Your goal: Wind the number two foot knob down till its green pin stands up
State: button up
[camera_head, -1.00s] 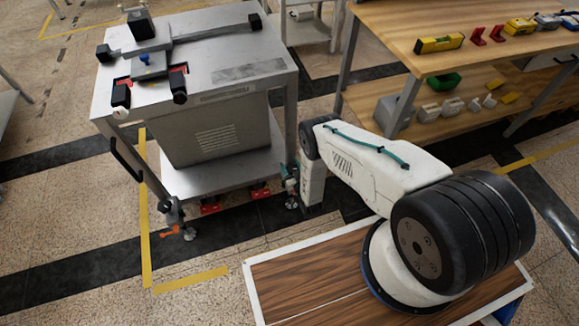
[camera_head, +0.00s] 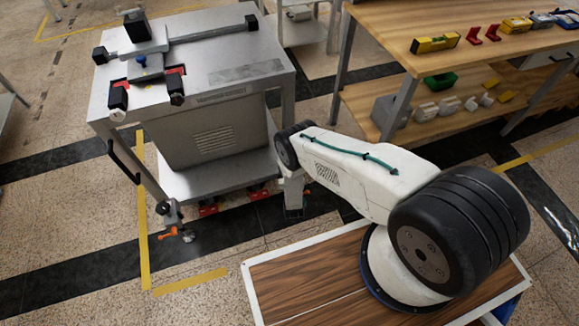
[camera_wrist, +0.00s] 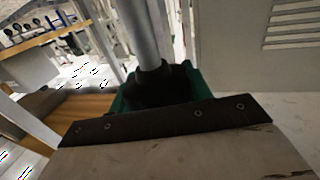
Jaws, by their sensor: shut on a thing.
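A steel cart (camera_head: 190,85) stands left of centre. Its near left leg ends in a levelling foot (camera_head: 187,236) with an orange part (camera_head: 168,233). My gripper is at the cart's near right leg, its end hidden behind my wrist in the head view. In the wrist view my gripper (camera_wrist: 160,98) is shut on a black knob-like part (camera_wrist: 165,84) below a grey post (camera_wrist: 142,35). Green surfaces show on both sides of it. My dark gripper plate hides its lower part. I see no raised green pin and no readable foot number.
A wooden bench (camera_head: 400,25) at the upper right holds a yellow level (camera_head: 435,44) and small parts. Its lower shelf (camera_head: 360,100) carries a green bin (camera_head: 441,81) and grey blocks. Open floor lies left of the cart, with yellow tape (camera_head: 143,200).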

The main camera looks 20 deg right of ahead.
jog(key=shift+w, duration=0.1)
jog(key=o, duration=1)
jog(key=v, duration=0.8)
